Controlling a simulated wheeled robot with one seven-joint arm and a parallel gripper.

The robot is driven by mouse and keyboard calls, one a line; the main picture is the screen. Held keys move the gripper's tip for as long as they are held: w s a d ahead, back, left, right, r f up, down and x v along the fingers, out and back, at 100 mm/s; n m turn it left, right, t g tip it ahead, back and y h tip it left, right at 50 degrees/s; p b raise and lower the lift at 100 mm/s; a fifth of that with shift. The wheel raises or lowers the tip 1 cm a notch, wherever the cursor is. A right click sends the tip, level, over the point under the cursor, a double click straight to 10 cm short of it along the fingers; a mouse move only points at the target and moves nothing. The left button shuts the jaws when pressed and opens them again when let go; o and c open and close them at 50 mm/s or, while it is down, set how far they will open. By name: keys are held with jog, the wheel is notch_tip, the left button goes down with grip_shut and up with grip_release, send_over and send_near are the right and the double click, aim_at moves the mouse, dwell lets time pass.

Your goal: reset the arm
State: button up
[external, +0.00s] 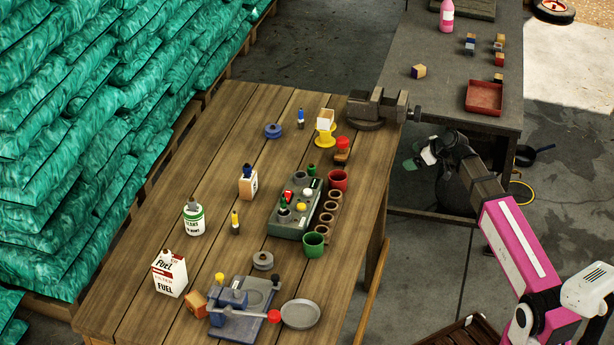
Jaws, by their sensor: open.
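My arm is pink and dark grey and rises from the lower right in the external view. My gripper (428,156) is at its upper end, off the right edge of the wooden table and beside the grey bench. It is open, and I see nothing held in it. Its fingers are small and partly dark against the floor, so their exact gap is hard to see.
The wooden table (165,215) holds a vise (378,108), a grey-green box (296,208), a green cup (313,244), a fuel can (169,273) and a metal pan (301,314). The grey bench (450,95) bears a red tray (484,97). Green sacks (70,150) stack at left.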

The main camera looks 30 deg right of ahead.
jog(key=s+a+f+m+g+h, duration=0.1)
jog(key=s+a+f+m+g, duration=0.1)
jog(key=s+f, duration=0.6)
jog(key=s+a+f+m+g+h, duration=0.2)
jog(key=s+f, duration=0.6)
jog(key=f, duration=0.5)
jog(key=s+a+f+m+g+h, duration=0.2)
jog(key=s+a+f+m+g, duration=0.1)
jog(key=s+f, duration=0.5)
notch_tip(320, 180, down, 4)
jog(key=shift+a+r+g, duration=0.25)
jog(key=shift+a+g, duration=0.6)
jog(key=shift+g, duration=0.15)
